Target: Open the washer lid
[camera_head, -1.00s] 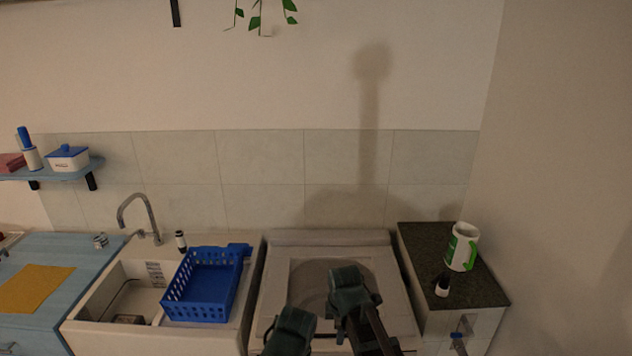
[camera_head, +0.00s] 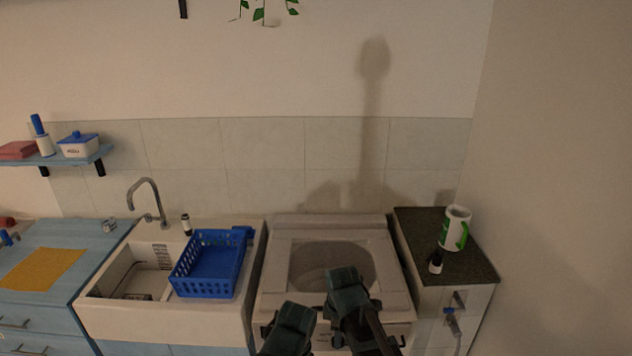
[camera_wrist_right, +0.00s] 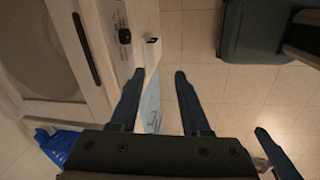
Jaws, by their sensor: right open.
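The washer (camera_head: 408,300) is a white top-loader in the middle of the head view, between the sink and a dark-topped cabinet. Its lid, with a round grey window (camera_head: 330,262), lies flat and looks shut. My two dark green arms reach up from the bottom edge in front of it and hide part of its front. In the right wrist view my right gripper (camera_wrist_right: 155,75) is open and empty, apart from the washer's front edge. The washer lid (camera_wrist_right: 50,110) with a dark strip-like handle (camera_wrist_right: 86,48) shows at left.
A blue basket (camera_head: 207,264) sits on the sink (camera_head: 105,300) left of the washer. Tiled floor (camera_wrist_right: 185,45) is clear beside my right gripper.

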